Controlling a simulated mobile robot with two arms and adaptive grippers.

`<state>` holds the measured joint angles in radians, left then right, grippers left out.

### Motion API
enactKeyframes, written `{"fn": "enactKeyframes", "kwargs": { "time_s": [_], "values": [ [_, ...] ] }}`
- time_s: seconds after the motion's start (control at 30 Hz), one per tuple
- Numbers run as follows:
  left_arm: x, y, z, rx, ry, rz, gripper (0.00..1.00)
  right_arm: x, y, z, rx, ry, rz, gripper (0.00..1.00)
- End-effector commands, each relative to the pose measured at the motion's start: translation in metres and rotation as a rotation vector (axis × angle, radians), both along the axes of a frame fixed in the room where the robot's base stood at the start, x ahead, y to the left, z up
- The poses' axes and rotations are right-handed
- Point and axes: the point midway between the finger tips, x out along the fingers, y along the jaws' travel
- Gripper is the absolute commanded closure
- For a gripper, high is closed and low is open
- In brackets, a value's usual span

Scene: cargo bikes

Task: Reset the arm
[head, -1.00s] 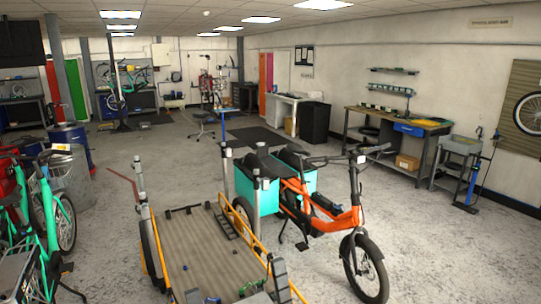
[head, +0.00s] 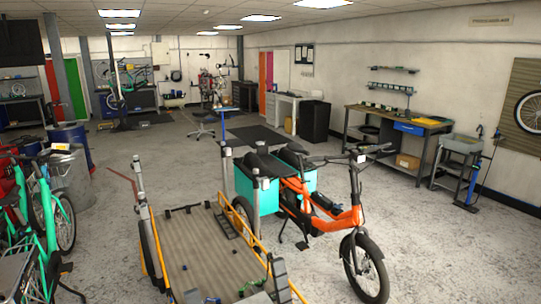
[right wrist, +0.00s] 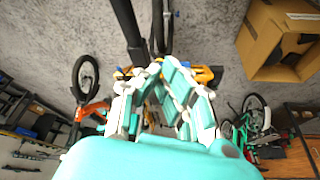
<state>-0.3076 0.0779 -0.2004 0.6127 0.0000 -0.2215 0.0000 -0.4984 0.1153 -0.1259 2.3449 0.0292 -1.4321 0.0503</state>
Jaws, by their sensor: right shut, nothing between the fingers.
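My right gripper (right wrist: 155,72) shows in the right wrist view, with its pale turquoise and white jointed fingers brought together at the tips. Nothing is held between them. Neither gripper shows in the head view, and my left gripper is in none of the views.
A flat cargo bike platform (head: 205,255) with yellow rails lies in front. An orange cargo bike (head: 335,222) stands right of it, green bikes (head: 50,215) at left. A workbench (head: 400,125) lines the right wall. A cardboard box (right wrist: 262,40) shows in the wrist view.

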Motion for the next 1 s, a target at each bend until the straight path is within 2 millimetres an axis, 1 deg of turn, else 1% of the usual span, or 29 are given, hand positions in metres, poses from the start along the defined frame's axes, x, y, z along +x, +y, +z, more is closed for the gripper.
{"fn": "enactKeyframes", "kwargs": {
  "time_s": [0.03,0.23,0.3,0.47,0.57,0.67,0.77,0.87,0.97,1.0],
  "values": [
    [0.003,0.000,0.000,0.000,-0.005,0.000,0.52,-0.011,-0.002,0.005,-0.012,0.020,0.008,1.00],
    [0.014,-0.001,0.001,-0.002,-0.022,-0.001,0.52,-0.048,-0.011,0.024,-0.058,0.091,0.039,1.00],
    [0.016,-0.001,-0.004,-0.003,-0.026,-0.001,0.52,-0.043,-0.010,0.004,-0.058,0.098,0.039,1.00],
    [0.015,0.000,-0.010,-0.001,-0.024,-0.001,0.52,-0.036,-0.009,-0.031,-0.057,0.107,0.040,1.00],
    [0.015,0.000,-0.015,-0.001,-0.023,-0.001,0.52,-0.033,-0.008,-0.057,-0.057,0.116,0.042,1.00],
    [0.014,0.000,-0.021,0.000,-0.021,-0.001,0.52,-0.031,-0.007,-0.087,-0.057,0.127,0.044,1.00],
    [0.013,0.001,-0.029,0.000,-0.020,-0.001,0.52,-0.030,-0.006,-0.123,-0.057,0.139,0.046,1.00],
    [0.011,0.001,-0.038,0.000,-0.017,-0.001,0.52,-0.032,-0.006,-0.168,-0.058,0.156,0.048,1.00],
    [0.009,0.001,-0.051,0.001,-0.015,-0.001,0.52,-0.040,-0.006,-0.228,-0.059,0.176,0.053,1.00],
    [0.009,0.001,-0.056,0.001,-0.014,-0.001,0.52,-0.045,-0.007,-0.254,-0.060,0.184,0.055,1.00]
  ]
}}
